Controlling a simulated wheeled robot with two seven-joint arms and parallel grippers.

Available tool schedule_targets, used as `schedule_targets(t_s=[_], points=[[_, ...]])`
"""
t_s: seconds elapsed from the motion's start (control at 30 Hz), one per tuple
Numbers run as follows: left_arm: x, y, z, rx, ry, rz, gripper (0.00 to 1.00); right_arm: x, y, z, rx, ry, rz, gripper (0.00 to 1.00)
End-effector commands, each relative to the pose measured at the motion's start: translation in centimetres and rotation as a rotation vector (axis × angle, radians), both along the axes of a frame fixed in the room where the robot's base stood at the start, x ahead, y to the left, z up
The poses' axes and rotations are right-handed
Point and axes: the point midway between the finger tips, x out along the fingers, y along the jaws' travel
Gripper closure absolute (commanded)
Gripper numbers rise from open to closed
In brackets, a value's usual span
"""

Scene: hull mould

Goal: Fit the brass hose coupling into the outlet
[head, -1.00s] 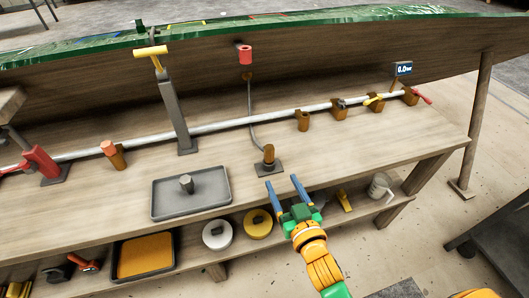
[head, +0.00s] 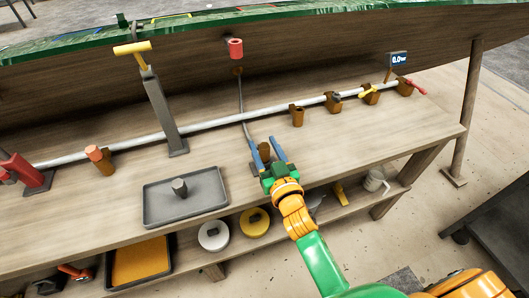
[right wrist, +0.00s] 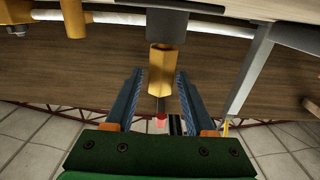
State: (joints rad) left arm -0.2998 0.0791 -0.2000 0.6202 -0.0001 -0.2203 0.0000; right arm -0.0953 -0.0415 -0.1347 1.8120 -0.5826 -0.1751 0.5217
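The brass hose coupling (head: 264,151) stands upright on a small dark base at the bench's front middle. In the right wrist view the coupling (right wrist: 166,60) shows at the fingertips, with the dark block (right wrist: 167,22) above it. My right gripper (head: 263,139) is open, its blue fingers on either side of the coupling; I cannot tell whether they touch it. The white pipe (head: 217,122) along the bench bears several brass fittings, one an open-topped stub (head: 297,116); I cannot tell which is the outlet. My left gripper is not in view.
A grey post with a yellow handle (head: 132,48) stands left. A grey tray (head: 210,205) holds a dark knob. A gauge (head: 398,59) reads 0.0.

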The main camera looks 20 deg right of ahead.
Motion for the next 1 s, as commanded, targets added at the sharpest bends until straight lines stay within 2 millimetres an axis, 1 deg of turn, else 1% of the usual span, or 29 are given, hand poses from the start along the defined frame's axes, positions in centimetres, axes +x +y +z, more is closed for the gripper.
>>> schedule_targets(t_s=[0.03, 0.07, 0.1, 0.17, 0.2, 0.47, 0.53, 0.67, 0.73, 0.77, 0.87, 0.9, 0.97, 1.0], points=[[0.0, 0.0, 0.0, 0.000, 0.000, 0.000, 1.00, 0.0, 0.0, 0.0, 0.000, 0.000, 0.000, 0.62], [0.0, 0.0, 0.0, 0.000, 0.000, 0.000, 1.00, 0.0, 0.0, 0.0, 0.000, 0.000, 0.000, 0.70], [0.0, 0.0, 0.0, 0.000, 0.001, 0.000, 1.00, 0.0, 0.0, 0.0, 0.000, 0.000, 0.000, 0.81], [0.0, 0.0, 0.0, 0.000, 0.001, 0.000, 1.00, 0.0, 0.0, 0.0, 0.000, 0.000, 0.000, 0.97], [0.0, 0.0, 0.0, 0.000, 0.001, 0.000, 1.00, 0.0, 0.0, 0.0, 0.000, 0.000, 0.000, 1.00], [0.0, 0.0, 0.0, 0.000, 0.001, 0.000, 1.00, 0.0, 0.0, 0.0, 0.000, 0.001, 0.000, 1.00], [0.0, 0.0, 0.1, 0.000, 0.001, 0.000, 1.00, 0.0, 0.0, 0.3, 0.000, 0.000, 0.000, 1.00], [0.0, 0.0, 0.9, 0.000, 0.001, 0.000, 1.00, 0.0, 0.0, 1.9, 0.000, -0.002, 0.001, 1.00], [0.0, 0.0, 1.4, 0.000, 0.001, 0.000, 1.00, 0.0, 0.0, 3.3, -0.001, -0.003, 0.001, 1.00], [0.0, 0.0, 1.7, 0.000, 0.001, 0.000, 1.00, -0.3, 0.0, 4.0, -0.001, -0.002, 0.001, 1.00], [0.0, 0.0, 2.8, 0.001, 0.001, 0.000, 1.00, -2.4, 0.3, 6.5, 0.002, -0.001, 0.001, 1.00], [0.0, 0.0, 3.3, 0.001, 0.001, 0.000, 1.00, -3.4, 0.4, 7.7, 0.002, -0.001, 0.001, 1.00], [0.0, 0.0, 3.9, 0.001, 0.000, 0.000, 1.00, -4.9, 0.5, 9.5, 0.003, -0.001, 0.001, 1.00], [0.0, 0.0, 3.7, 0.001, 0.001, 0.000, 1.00, -6.3, 0.7, 9.8, 0.004, 0.003, 0.002, 1.00]])
